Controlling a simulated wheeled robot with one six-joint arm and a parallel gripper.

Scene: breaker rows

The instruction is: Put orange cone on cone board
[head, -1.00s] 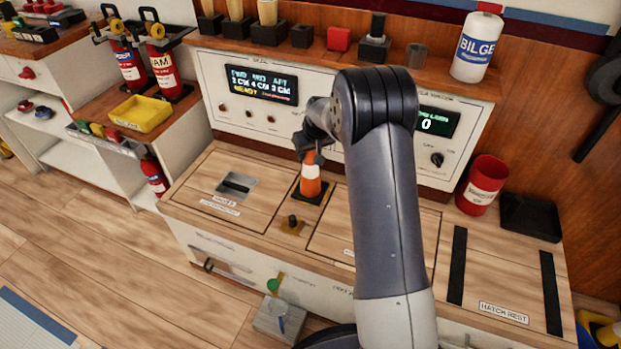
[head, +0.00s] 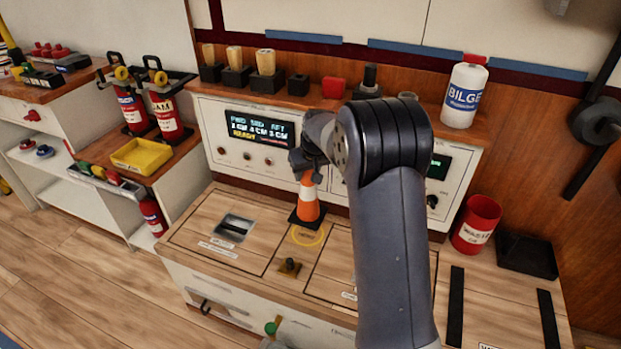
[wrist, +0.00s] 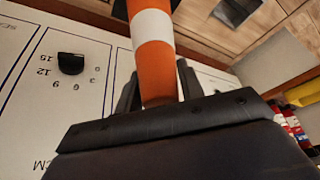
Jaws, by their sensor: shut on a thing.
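The orange cone (head: 309,200) has a white band and a dark square base. It is upright above the wooden bench top (head: 250,262), over a yellow ring outline (head: 307,236). My gripper (head: 309,174) is shut on the narrow top of the cone. In the wrist view the cone (wrist: 152,62) rises between my two dark fingers, its base cut off by the upper edge. I cannot tell which thing is the cone board.
A white panel with a lit display (head: 258,131) stands behind the bench. A red cup (head: 476,224) and black tray (head: 527,254) are at the right. A yellow bin (head: 141,154) and extinguishers (head: 165,108) are at the left. My arm hides the bench middle.

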